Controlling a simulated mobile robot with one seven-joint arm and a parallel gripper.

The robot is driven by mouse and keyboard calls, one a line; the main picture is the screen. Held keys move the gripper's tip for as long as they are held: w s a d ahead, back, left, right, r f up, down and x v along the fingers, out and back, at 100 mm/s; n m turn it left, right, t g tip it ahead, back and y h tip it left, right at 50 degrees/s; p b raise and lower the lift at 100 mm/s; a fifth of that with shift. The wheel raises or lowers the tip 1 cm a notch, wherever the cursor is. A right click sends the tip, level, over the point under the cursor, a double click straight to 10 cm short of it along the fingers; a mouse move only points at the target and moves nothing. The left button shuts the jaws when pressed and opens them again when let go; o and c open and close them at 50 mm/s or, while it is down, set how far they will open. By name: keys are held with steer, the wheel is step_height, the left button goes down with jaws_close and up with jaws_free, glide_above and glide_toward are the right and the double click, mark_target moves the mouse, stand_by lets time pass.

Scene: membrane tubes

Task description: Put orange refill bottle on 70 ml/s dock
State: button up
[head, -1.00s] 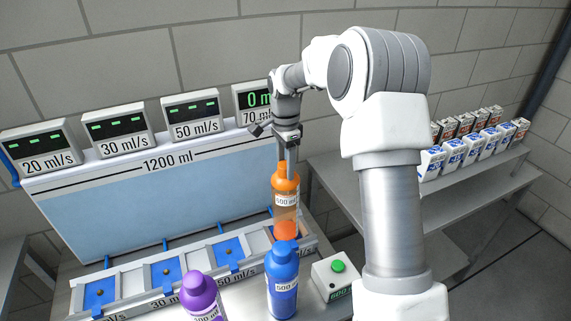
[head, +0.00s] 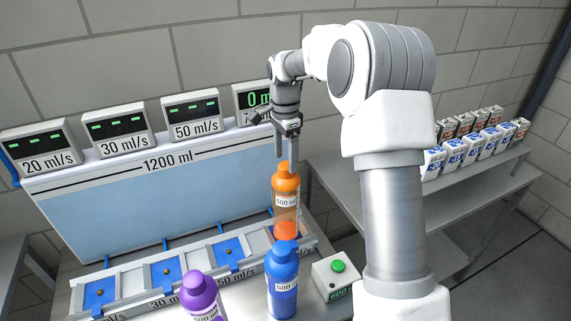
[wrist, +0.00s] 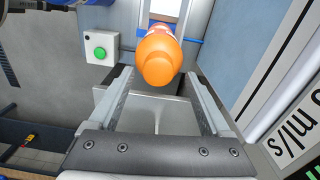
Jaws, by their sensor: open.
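A blue bottle (head: 283,283) and a purple bottle (head: 200,299) stand in front of the docks. A box with a green button (head: 338,267) is at their right. Three left docks (head: 167,272) are empty. Cartons stand on the right-hand table.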

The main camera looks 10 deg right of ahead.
steer(key=s+r+n+t, duration=0.1)
steer(key=s+r+n, duration=0.45)
steer(key=r, duration=0.95)
steer(key=s+f+n+t, duration=0.1)
steer(key=s+n, duration=0.3)
steer(key=s, duration=0.9)
steer(key=s+f+n+t, duration=0.2)
steer(key=s+n, duration=0.3)
steer(key=s, duration=0.9)
steer(key=shift+t, duration=0.8)
